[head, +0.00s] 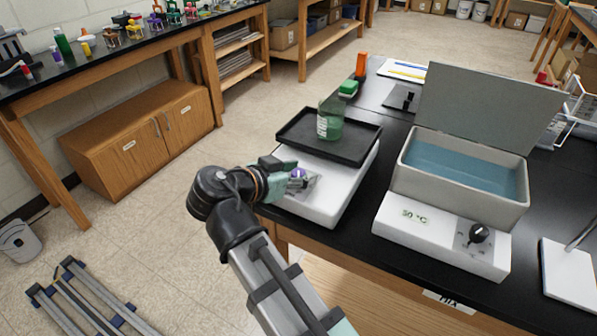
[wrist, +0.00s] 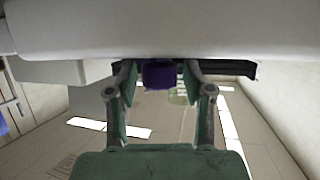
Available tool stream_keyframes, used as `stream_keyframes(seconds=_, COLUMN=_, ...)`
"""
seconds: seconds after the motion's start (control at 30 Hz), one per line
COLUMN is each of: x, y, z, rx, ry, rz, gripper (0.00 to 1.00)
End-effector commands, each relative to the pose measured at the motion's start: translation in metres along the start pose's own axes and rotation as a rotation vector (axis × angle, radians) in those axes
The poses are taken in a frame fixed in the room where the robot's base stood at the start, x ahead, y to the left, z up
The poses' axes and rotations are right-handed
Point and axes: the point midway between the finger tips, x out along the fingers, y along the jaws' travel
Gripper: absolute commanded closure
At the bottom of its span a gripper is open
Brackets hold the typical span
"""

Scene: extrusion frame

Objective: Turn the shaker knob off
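The shaker (head: 345,186) is a white box at the left edge of the black bench, with a black tray (head: 352,148) on top. A green-tinted glass beaker (head: 330,122) stands on the tray. The purple shaker knob (head: 298,174) is on its front face; it also shows in the wrist view (wrist: 159,75). My gripper (head: 291,177) is at the shaker's front, partly hiding the knob. In the wrist view my gripper (wrist: 159,83) has its fingers apart, one on each side of the knob, with gaps visible on both sides. The knob's pointer direction cannot be made out.
Right of the shaker stands a water bath (head: 440,222) with a raised grey lid (head: 485,100), a black dial (head: 479,233) and a "50 °C" label. Behind the shaker are a green sponge (head: 348,87) and an orange item (head: 361,64). Open floor lies left of the bench.

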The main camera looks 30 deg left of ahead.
Motion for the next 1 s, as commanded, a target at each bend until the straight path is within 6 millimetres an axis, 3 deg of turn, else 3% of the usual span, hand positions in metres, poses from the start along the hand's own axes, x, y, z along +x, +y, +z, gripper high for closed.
stream_keyframes(seconds=0.03, x=-0.0001, y=0.0000, z=0.0000, rx=0.000, ry=0.000, rz=0.000, gripper=0.75)
stream_keyframes(seconds=0.1, x=-0.0002, y=0.0000, z=-0.0001, rx=0.000, ry=0.000, rz=0.000, gripper=0.99)
stream_keyframes(seconds=0.57, x=-0.0001, y=0.0021, z=0.0005, rx=-0.020, ry=0.000, rz=-0.051, gripper=1.00)
stream_keyframes(seconds=1.0, x=0.0002, y=0.0053, z=0.0007, rx=-0.141, ry=0.001, rz=-0.351, gripper=1.00)
